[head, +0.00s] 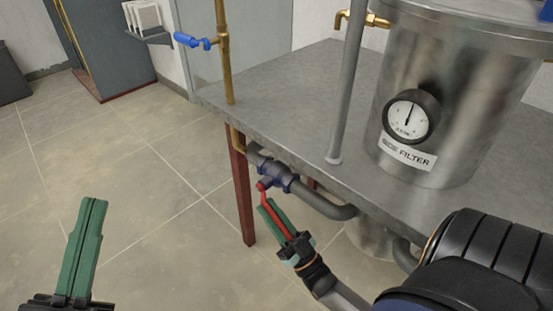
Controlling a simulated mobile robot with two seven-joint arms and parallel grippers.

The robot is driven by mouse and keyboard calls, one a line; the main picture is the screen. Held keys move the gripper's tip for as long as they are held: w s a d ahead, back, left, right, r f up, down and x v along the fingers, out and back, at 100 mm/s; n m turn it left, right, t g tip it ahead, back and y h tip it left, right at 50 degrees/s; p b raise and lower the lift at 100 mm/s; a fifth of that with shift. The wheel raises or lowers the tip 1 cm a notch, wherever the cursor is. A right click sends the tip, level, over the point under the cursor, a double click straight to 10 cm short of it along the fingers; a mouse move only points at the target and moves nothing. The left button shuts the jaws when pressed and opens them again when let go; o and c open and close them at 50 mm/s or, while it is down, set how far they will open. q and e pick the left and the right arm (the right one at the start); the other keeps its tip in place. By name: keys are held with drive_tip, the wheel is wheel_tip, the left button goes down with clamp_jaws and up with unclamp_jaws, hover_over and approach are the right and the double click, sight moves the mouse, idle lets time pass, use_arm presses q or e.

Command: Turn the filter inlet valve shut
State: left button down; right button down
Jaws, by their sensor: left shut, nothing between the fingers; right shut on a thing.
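A valve with a blue body (273,173) sits on a grey pipe below the table's front left edge. Its red lever (264,197) points down and slightly right, at an angle to the pipe's line. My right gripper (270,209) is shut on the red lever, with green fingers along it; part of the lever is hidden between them. The steel filter vessel (455,100), with a round gauge and a FILTER label, stands on the table. My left gripper (94,203) is shut and empty at the lower left, over the floor, well apart from the valve.
The grey table (285,95) has red legs (242,185). A brass pipe (224,60) with a blue-handled tap (193,41) rises at its left edge. A grey upright pipe (350,80) stands before the vessel. The tiled floor (140,160) at left is clear.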

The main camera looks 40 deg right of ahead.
use_arm(q)
drive_tip(key=d+f+m+g, duration=0.2)
drive_tip(key=d+f+g, duration=0.15)
drive_tip(key=d, duration=0.35)
drive_tip(key=m+g+y, duration=0.5)
drive_tip(key=g, duration=0.3)
hover_over(286, 227)
drive_tip(key=s+a, duration=0.3)
wheel_tip(286, 227, down, 19)
drive_tip(key=shift+w+f, duration=0.65)
drive_tip(key=shift+f, duration=0.3)
drive_tip(key=shift+w+f, duration=0.65)
drive_tip(key=shift+f, duration=0.25)
